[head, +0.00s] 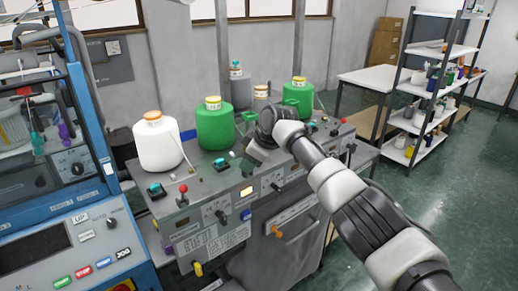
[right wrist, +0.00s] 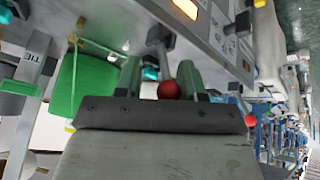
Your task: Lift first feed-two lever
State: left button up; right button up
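A grey machine panel (head: 215,208) carries small levers with red ball knobs. One lever (head: 183,189) stands at the panel's left, in front of the white cone, and another red knob (head: 343,120) is at the far right. My right gripper (head: 257,152) is over the middle of the panel, and its fingers are hard to make out in the head view. In the right wrist view its two fingers (right wrist: 160,76) are apart. A red ball knob (right wrist: 168,90) on a grey stem shows between them, nearer the right finger; contact is unclear. My left gripper is out of view.
A white cone (head: 158,147) and green cones (head: 215,130) stand behind the levers, close to my right gripper. A blue-framed console (head: 75,240) is at the left. A shelf rack (head: 425,95) and white table (head: 372,80) are at the right.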

jog(key=b+v, duration=0.3)
jog(key=v, duration=0.6)
jog(key=shift+r, duration=0.25)
jog(key=shift+s+d, duration=0.1)
jog(key=shift+s, duration=0.05)
jog(key=shift+c, duration=0.2)
